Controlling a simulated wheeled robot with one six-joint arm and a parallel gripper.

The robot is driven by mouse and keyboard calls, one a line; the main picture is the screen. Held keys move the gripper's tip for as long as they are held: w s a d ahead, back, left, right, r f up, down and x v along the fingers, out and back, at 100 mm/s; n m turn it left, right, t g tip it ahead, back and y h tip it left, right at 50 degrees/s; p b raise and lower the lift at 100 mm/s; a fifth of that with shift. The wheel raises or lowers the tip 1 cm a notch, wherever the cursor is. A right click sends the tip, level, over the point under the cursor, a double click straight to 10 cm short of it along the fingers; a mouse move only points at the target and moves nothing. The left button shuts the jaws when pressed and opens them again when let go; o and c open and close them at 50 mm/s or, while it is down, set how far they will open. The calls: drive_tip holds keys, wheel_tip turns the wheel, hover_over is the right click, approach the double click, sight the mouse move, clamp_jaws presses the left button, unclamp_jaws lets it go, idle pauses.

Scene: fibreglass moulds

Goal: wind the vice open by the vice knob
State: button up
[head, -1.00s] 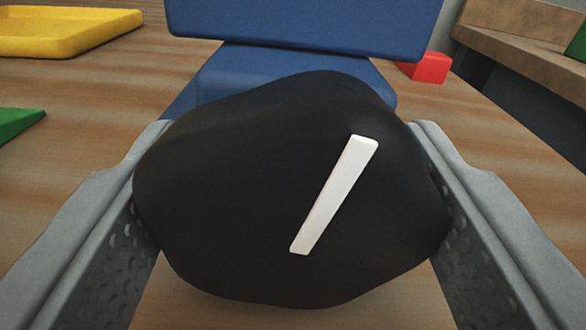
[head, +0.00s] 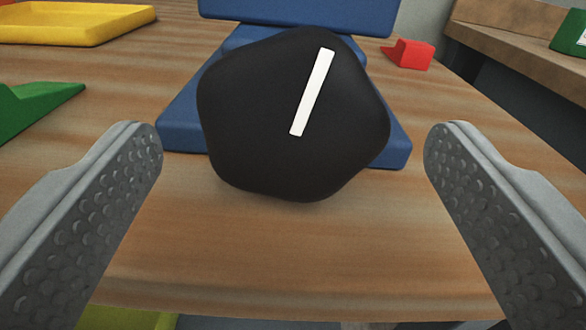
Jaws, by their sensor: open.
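The vice knob (head: 260,120) is a black, rounded, lobed knob in the upper middle of the head view. A white mark (head: 312,92) on its face leans to the right at the top. Behind it is the blue vice (head: 310,10), whose base rests on the wooden table; the knob hides much of it. My gripper (head: 293,145) is open, with one grey finger to the left and one to the right of the knob. The fingers are clear of the knob, which lies farther out ahead of them. Nothing is between the fingertips.
A yellow tray (head: 75,38) lies at the back left and a green wedge (head: 35,108) at the left. A red block (head: 408,53) sits right of the vice. A wooden bench (head: 520,45) with a green object (head: 570,32) stands at the far right. The table's front edge is near.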

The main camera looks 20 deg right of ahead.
sight(290, 127)
drive_tip(key=v, duration=1.3)
drive_tip(key=x, duration=1.7)
drive_tip(key=shift+r, duration=0.2)
drive_tip(key=shift+c, duration=0.4)
drive_tip(key=c, duration=0.9)
drive_tip(key=shift+a+n, duration=0.1)
drive_tip(key=shift+n, duration=0.7)
